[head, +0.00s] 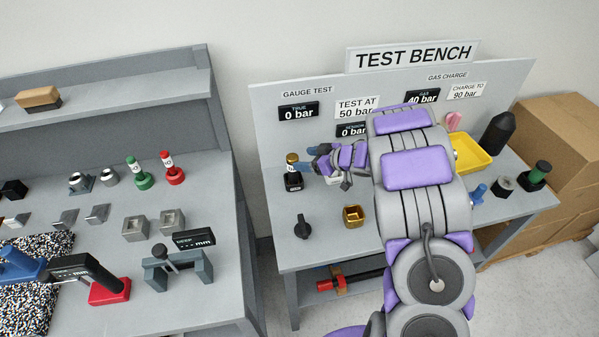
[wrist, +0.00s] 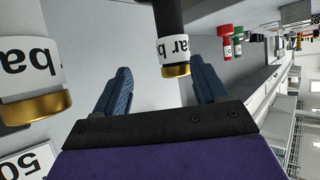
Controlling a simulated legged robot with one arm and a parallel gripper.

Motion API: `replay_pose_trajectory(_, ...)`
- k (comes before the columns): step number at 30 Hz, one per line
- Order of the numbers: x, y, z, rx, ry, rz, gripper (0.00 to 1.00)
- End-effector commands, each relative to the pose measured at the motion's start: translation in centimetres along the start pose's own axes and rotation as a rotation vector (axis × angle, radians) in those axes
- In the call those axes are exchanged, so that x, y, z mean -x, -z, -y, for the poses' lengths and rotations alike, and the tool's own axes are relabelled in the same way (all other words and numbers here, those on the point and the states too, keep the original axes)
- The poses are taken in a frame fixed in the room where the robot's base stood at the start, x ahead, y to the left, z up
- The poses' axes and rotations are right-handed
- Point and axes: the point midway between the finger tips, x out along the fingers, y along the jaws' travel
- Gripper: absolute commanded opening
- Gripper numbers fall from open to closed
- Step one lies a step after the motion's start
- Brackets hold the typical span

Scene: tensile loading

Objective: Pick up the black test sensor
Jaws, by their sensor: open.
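The black test sensor (head: 293,182) stands upright at the left end of the test bench, with a brass-coloured top. My gripper (head: 306,160) is just right of its upper part, fingers pointing left towards it. In the wrist view, a black cylinder with a white "bar" label and a gold end (wrist: 175,50) shows between the two blue fingers of my open gripper (wrist: 160,82); it appears to be this sensor. It is not clamped, and I cannot tell whether a finger touches it. A similar labelled part with a gold ring (wrist: 32,85) shows nearer at the left.
A black knob (head: 302,227) and a brass square cup (head: 354,216) stand in front on the bench. A yellow tray (head: 472,157) is at the right. The upright sign panel (head: 283,122) closes off the back. My arm hides the bench's middle.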

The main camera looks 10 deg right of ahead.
Motion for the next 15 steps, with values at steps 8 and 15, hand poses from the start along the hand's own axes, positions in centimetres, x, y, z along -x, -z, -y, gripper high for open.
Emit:
replay_pose_trajectory(8, -2.9, -0.1, 0.8, 0.007, 0.000, 0.006, 0.72)
replay_pose_trajectory(15, -4.9, -0.4, 0.0, -0.001, 0.003, -0.005, 0.72)
